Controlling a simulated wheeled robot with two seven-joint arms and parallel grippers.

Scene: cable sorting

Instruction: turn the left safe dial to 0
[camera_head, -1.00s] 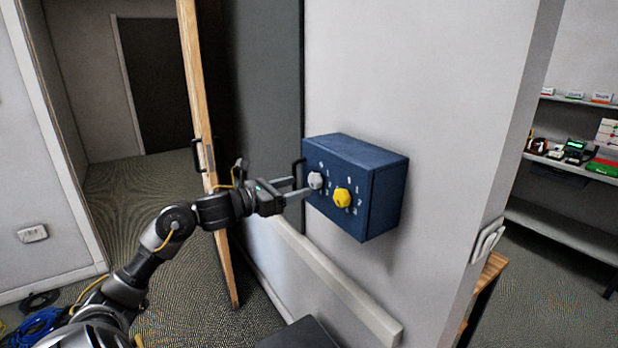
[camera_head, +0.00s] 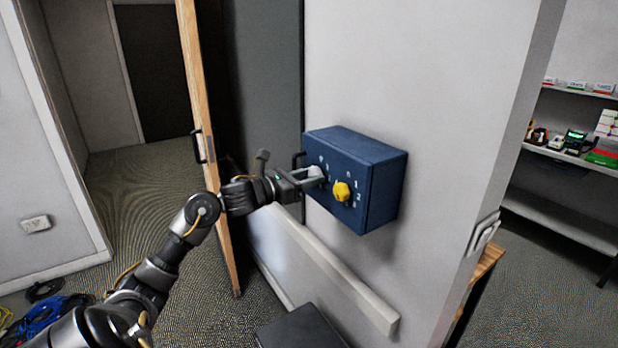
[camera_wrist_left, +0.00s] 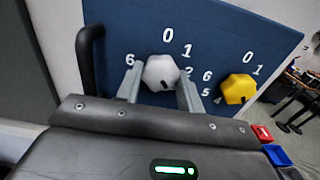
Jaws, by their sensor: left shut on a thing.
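The blue safe (camera_head: 377,187) is fixed to the wall and has two dials on its front. The left dial (camera_wrist_left: 161,72) is white or pale grey, with 0, 1, 2 and 6 visible around it in the left wrist view. My left gripper (camera_head: 316,174) is shut on the left dial, one finger on each side of it, and hides most of it in the head view. The right dial (camera_head: 342,191) is yellow; it also shows in the left wrist view (camera_wrist_left: 238,89). My right gripper is not in view.
A black handle (camera_wrist_left: 88,62) sticks out at the safe's left edge. A dark box top (camera_head: 300,328) is below the safe. Cables (camera_head: 45,318) lie on the floor at lower left.

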